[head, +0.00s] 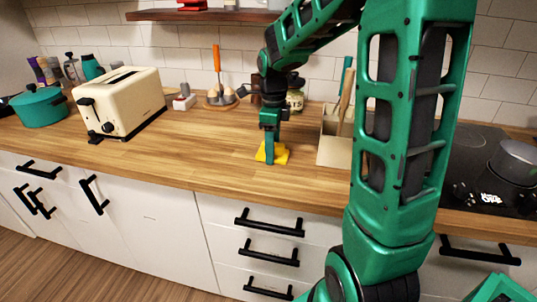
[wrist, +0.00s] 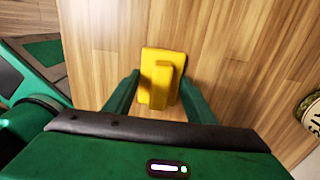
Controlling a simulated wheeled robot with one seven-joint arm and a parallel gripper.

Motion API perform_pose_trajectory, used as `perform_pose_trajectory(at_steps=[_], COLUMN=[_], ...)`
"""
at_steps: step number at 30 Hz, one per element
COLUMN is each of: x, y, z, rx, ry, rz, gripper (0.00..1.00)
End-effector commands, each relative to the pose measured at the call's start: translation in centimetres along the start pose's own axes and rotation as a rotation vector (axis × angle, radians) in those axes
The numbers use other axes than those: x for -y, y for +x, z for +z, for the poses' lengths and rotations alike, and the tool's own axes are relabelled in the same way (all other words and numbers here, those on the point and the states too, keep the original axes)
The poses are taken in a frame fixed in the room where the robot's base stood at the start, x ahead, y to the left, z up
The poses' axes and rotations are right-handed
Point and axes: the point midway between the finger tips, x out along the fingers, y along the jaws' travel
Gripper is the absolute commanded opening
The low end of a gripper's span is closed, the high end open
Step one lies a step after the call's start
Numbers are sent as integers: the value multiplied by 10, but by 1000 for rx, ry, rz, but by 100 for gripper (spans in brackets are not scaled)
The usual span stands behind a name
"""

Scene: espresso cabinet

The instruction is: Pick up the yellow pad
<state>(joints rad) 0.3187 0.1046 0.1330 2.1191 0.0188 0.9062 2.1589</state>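The yellow pad (head: 281,155) lies on the wooden counter towards its front edge. It shows in the wrist view (wrist: 163,62) as a yellow block with a raised strip along its middle. My gripper (head: 269,151) points down at the pad and covers part of it in the head view. In the wrist view my gripper (wrist: 157,88) is open, with one green finger on each side of the near part of the pad. A gap shows between the fingers and the pad. I cannot tell the exact height of the fingertips.
A beige utensil holder (head: 334,150) stands right of the pad, with a jar (head: 296,99) behind. A cream toaster (head: 120,101) and teal pot (head: 40,107) stand at left. A dark stove (head: 470,160) is at right. The counter between toaster and pad is clear.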

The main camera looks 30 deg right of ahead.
Motion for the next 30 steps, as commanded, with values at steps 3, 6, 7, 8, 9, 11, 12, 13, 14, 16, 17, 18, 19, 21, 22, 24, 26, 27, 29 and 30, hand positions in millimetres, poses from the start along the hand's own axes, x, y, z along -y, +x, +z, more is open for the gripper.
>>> perform_pose_trajectory(at_steps=[3,6,7,8,9,11,12,13,14,16,17,18,19,21,22,24,26,27,29,30], x=[0,0,0,0,0,0,0,0,0,0,1,0,0,1,1,-10,-22,-30,-44,-52], y=[0,0,0,0,0,-1,-3,-4,-6,-11,-14,-18,-22,-34,-39,-48,-55,-60,-68,-73], z=[0,0,0,0,0,0,0,0,0,0,0,0,0,1,1,3,6,8,11,13], rx=[0,0,0,0,0,0,0,0,0,1,1,1,1,2,2,2,2,2,3,2], ry=[0,0,0,0,0,0,0,0,0,0,0,0,0,-1,-1,-4,-5,-4,-4,-4], rz=[0,0,0,0,0,-1,-1,-1,-1,-2,-2,-2,-2,-4,-4,-2,-3,-3,-4,-3], gripper=[28,28,28,28,28,28,28,28,28,28,28,28,28,28,28,28,28,28,28,28])
